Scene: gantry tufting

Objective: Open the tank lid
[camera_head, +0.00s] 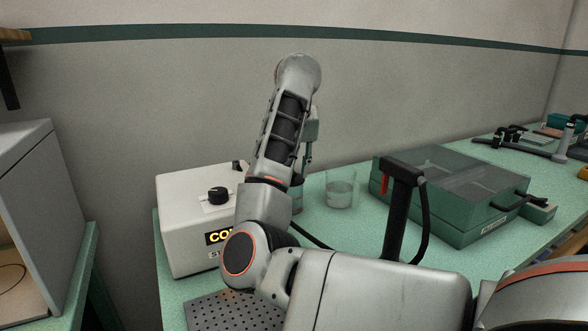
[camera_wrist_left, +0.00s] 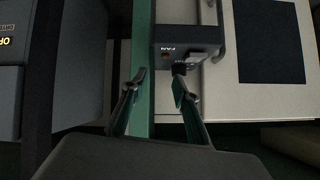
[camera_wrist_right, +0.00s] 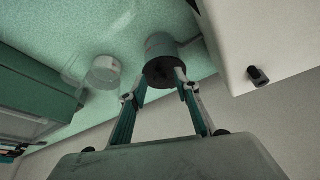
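The green tank (camera_head: 445,220) stands on the bench at right in the head view. Its see-through lid (camera_head: 455,170) lies flat and shut on top, with a dark handle (camera_head: 520,201) at the right front. My right gripper (camera_head: 306,168) points down left of the tank, above a small jar (camera_head: 297,200). In the right wrist view, the fingers (camera_wrist_right: 160,84) are parted, with the jar's dark round top (camera_wrist_right: 160,71) between or just beyond the tips; contact is unclear. My left gripper shows only in its wrist view (camera_wrist_left: 158,78); its fingers are parted and empty, near a box marked FAN (camera_wrist_left: 187,42).
A clear beaker (camera_head: 340,187) stands between jar and tank. A white box with a black knob (camera_head: 218,196) stands at left. A black post with a cable (camera_head: 399,210) rises before the tank. A perforated plate (camera_head: 225,312) lies in front. Tools (camera_head: 520,138) lie at the far right.

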